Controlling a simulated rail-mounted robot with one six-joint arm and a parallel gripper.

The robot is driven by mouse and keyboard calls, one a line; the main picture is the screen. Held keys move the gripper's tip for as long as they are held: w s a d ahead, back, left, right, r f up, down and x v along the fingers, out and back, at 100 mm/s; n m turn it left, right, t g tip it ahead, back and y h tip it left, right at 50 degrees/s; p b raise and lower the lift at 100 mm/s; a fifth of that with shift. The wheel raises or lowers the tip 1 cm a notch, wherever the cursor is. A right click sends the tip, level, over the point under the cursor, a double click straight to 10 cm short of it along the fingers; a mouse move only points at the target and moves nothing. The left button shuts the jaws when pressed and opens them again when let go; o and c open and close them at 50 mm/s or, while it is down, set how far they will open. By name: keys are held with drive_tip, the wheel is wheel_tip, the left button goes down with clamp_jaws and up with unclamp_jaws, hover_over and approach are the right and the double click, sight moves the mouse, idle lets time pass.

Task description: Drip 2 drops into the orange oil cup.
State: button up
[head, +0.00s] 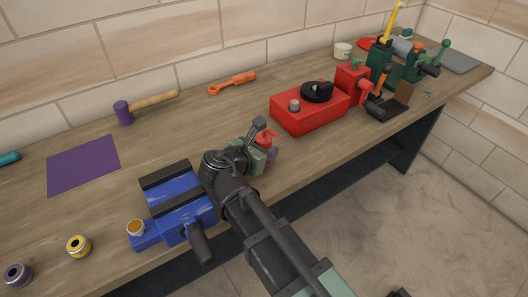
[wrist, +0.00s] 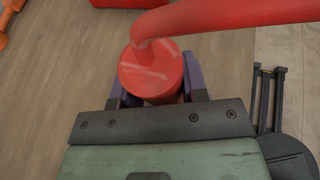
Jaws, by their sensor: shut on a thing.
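My gripper (head: 266,152) is shut on a red oil can (head: 266,136), which it holds near the front edge of the bench. In the wrist view, the can's round red top (wrist: 150,72) sits between the purple fingers of my gripper (wrist: 158,92). Its thick red spout (wrist: 240,14) bends off to the right and leaves the picture. The orange oil cup (head: 136,227) is at the left end of the blue vise, well left of my gripper. My gripper and arm hide part of the can in the head view.
The blue vise (head: 181,201) stands between my gripper and the orange cup. A yellow cup (head: 78,246) and a purple cup (head: 17,275) are farther left. A red box (head: 309,109) stands behind and to the right. The bench's back left holds a purple mat (head: 83,164) and mallet (head: 123,113).

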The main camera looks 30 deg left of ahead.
drive_tip(key=shift+r, duration=0.1)
wheel_tip(320, 180, up, 20)
drive_tip(key=p, duration=2)
